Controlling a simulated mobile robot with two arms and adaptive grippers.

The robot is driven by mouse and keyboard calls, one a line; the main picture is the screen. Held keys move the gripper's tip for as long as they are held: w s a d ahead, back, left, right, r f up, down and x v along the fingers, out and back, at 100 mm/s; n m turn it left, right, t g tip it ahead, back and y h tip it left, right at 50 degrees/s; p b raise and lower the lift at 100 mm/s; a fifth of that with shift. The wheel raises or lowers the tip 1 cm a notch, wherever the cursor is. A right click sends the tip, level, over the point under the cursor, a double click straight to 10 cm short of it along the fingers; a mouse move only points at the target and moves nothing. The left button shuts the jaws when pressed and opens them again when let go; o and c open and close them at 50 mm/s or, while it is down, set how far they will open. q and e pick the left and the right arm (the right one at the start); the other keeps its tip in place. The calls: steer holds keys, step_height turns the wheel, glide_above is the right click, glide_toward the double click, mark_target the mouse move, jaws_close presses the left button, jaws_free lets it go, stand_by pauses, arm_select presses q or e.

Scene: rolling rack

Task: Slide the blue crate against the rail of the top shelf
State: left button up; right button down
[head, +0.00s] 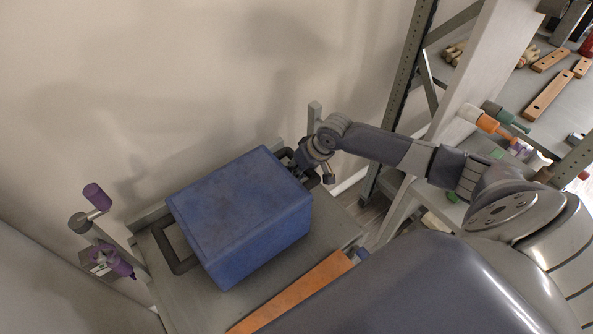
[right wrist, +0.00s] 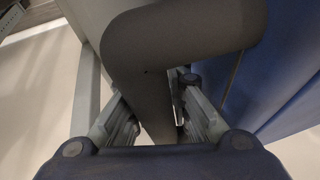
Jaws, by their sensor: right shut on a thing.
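The blue crate (head: 240,205) sits on the grey top shelf (head: 180,292) of the rack, turned at an angle in the picture. A dark handle (head: 172,250) sticks out of its left side, and another handle is at its right side. My right gripper (head: 303,167) is at that right handle. In the right wrist view the dark handle (right wrist: 150,75) passes between the fingers, which are shut on it, with the blue crate side (right wrist: 285,85) close by on the right. The rail (head: 150,217) runs along the wall side; the crate hides most of it. My left gripper is not in view.
An orange bar (head: 295,290) lies along the shelf's near side. Purple-ended parts (head: 97,196) stand at the left. The wall is behind the shelf. A shelving unit with a pale post (head: 478,75) and wooden pieces (head: 548,95) stands at the right, behind my right arm.

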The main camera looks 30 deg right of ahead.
steer(key=shift+w+a+r+b, duration=0.15)
steer(key=shift+w+b, duration=0.2)
steer(key=shift+w, duration=0.85)
steer(key=shift+w+r+b, duration=0.1)
steer(key=shift+w+b, duration=0.2)
steer(key=shift+w, duration=0.85)
steer(key=shift+w+a+b, duration=0.15)
steer(key=shift+w+b, duration=0.85)
steer(key=shift+w, duration=1.3)
steer(key=shift+r, duration=0.1)
steer(key=shift+m+p, duration=0.3)
steer(key=shift+p, duration=0.25)
steer(key=shift+s+m+p, duration=0.1)
steer(key=shift+m+p, duration=0.3)
steer(key=shift+p, duration=0.15)
steer(key=shift+w, duration=0.2)
stand_by(0.5)
steer(key=shift+s+p, duration=0.1)
steer(key=shift+p, duration=0.4)
steer(key=shift+t+h, duration=0.3)
stand_by(0.7)
